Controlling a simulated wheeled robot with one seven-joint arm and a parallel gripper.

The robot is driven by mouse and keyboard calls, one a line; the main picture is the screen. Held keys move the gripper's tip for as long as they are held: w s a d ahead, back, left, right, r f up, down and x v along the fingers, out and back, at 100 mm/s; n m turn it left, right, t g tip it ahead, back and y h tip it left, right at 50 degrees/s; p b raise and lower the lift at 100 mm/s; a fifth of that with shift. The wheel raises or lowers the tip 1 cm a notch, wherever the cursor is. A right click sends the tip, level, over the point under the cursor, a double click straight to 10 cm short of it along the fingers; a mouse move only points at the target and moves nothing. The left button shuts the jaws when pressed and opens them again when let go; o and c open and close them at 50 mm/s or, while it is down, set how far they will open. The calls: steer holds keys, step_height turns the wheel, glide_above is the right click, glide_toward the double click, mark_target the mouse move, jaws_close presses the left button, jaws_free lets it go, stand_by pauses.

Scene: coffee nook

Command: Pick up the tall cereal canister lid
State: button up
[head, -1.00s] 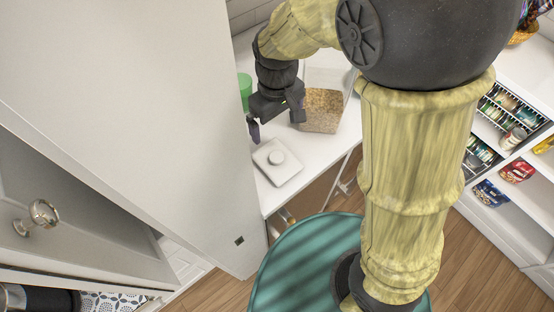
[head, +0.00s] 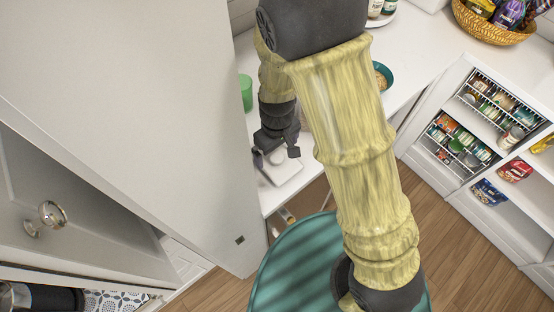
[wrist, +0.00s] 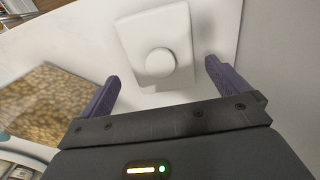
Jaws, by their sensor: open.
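The canister lid is a white rounded square with a round knob. It lies flat on the white counter, and in the wrist view the lid (wrist: 160,40) is just beyond and between my open fingers. In the head view the lid (head: 286,172) is partly covered by my gripper (head: 275,156), which is above it. In the wrist view my gripper (wrist: 160,90) has its two purple fingers spread wide with nothing between them; they do not appear to touch the lid. The clear canister of cereal (wrist: 45,100) stands to the left in the wrist view; my arm mostly hides it in the head view.
A tall pale cabinet panel (head: 150,110) stands close left of my gripper. A green cup (head: 246,92) is on the counter behind. A teal bowl (head: 383,76) and a wicker basket (head: 495,25) are further right. The counter's front edge is near the lid.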

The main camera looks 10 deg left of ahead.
mark_target(277, 157)
stand_by(0.3)
steer(key=shift+f+p, duration=0.6)
steer(key=shift+f, duration=2)
steer(key=shift+c, duration=0.4)
steer(key=c, duration=0.6)
